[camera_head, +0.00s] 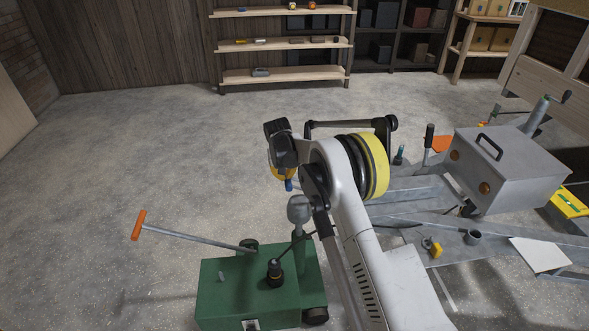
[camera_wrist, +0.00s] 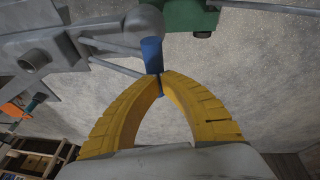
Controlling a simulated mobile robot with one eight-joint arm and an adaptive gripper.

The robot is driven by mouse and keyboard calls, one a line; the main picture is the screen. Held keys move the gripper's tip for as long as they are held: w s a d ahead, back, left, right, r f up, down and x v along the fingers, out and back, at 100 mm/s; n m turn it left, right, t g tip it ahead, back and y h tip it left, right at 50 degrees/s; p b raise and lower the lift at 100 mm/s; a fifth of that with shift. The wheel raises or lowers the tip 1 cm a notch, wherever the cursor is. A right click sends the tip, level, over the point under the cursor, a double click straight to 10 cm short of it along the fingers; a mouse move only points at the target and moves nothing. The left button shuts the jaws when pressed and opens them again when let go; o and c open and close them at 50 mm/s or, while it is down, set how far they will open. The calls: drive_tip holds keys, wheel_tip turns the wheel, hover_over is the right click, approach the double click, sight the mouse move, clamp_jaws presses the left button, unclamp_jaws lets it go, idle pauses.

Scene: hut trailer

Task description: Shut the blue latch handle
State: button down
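The blue latch handle (camera_wrist: 152,53) shows in the wrist view, at the top centre, beside the grey metal coupling (camera_wrist: 88,38). The yellow fingers of my gripper (camera_wrist: 161,78) come together around its near end, with a thin strip of blue between the tips. In the head view, my gripper (camera_head: 281,174) is mostly hidden behind my wrist. A small blue end of the handle (camera_head: 289,185) shows just below it, above the rounded grey coupling head (camera_head: 299,208).
A green wheeled box (camera_head: 235,290) with an orange-ended bar (camera_head: 138,224) stands at the front. The grey trailer frame (camera_head: 400,190) carries a metal box (camera_head: 510,165) on the right. Shelves (camera_head: 285,45) line the back wall. The concrete floor at left is clear.

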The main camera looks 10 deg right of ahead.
drive_tip(key=shift+a+f+b, duration=0.2)
drive_tip(key=shift+a+f, duration=0.15)
drive_tip(key=shift+f, duration=0.45)
drive_tip(key=shift+a+f+b, duration=0.2)
drive_tip(key=shift+a+f, duration=0.2)
drive_tip(key=shift+f, duration=0.4)
drive_tip(key=shift+a+f+b, duration=0.2)
drive_tip(key=shift+a+f, duration=0.15)
drive_tip(key=shift+f, duration=0.45)
drive_tip(key=s+a+r+p, duration=0.3)
drive_tip(key=a+r+p, duration=0.2)
drive_tip(key=r, duration=0.6)
drive_tip(key=shift+a, duration=1.1)
drive_tip(key=shift+s, duration=0.1)
